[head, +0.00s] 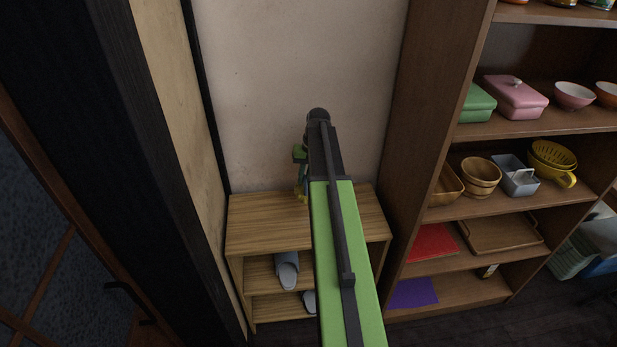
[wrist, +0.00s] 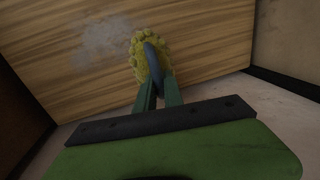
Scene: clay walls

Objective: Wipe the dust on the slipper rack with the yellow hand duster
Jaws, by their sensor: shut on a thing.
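The slipper rack (head: 262,226) is a low wooden rack between the left wall and the tall shelf, with slippers on its lower shelves. Its bare wooden top also shows in the wrist view (wrist: 205,35). A pale grey dust patch (wrist: 103,38) lies on that top, left of the duster in the wrist view. The yellow hand duster (wrist: 140,56) has a fluffy yellow head and a blue-grey handle. My gripper (wrist: 158,88) is shut on its handle. The duster's head is at the rack top; I cannot tell if it touches. In the head view my arm hides part of the rack, and the duster (head: 301,196) shows small.
A tall wooden shelf (head: 398,130) stands close on the right, holding boxes, bowls, a yellow colander (head: 553,160) and trays. A dark post and wall bound the left side. Grey slippers (head: 286,270) sit inside the rack. The rack top's left part is clear of objects.

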